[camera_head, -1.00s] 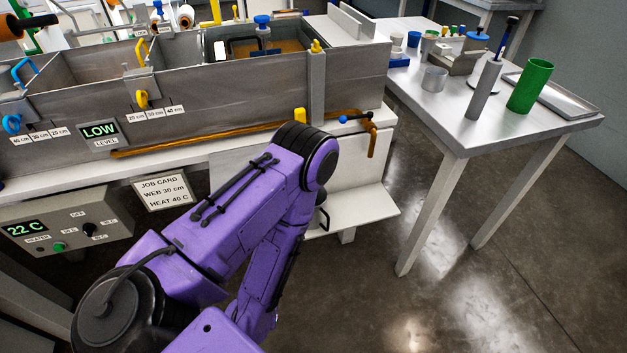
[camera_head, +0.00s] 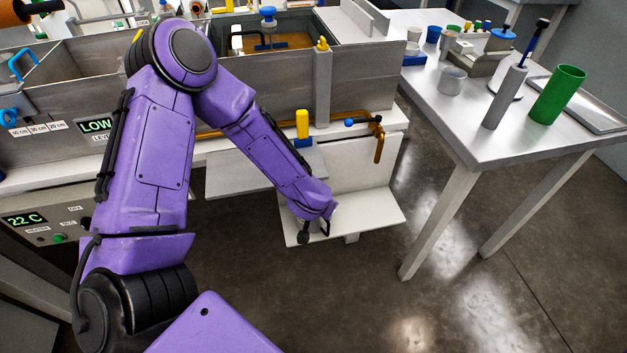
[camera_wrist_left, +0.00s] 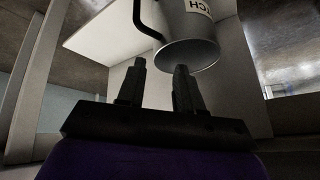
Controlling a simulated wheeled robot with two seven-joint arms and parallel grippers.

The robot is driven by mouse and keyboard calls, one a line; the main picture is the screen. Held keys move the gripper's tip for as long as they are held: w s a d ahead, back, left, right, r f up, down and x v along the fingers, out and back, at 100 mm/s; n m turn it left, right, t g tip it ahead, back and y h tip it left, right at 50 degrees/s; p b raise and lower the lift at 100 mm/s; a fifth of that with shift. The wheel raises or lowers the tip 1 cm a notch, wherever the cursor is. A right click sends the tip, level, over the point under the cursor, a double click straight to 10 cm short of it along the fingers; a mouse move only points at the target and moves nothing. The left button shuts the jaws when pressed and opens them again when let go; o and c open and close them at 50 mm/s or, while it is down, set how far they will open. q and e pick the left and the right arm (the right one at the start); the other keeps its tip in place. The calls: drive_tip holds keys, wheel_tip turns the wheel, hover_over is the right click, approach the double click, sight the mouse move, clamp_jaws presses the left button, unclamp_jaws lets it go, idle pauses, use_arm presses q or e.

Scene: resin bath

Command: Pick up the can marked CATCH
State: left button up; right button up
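The can marked CATCH (camera_wrist_left: 190,40) shows in the left wrist view at the top, just beyond my fingertips. It is grey metal with a black handle (camera_wrist_left: 147,20) and a white label, of which only the last letters show. My left gripper (camera_wrist_left: 160,72) is open, its two dark fingers apart with nothing between them. The can's round end is near the right finger; I cannot tell whether they touch. In the head view my left gripper (camera_head: 314,234) is low by the white shelf, and my forearm hides most of the can there.
The white shelf (camera_head: 360,209) sits below the bath's right end. To the right is a metal table (camera_head: 470,140) with a green cylinder (camera_head: 558,95). The floor between is clear.

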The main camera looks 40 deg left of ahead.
use_arm(q)
drive_tip(key=x, duration=0.6)
drive_tip(key=shift+d+b, duration=0.1)
drive_tip(key=shift+b, duration=0.25)
drive_tip(key=shift+s+r, duration=0.1)
clamp_jaws()
idle(0.8)
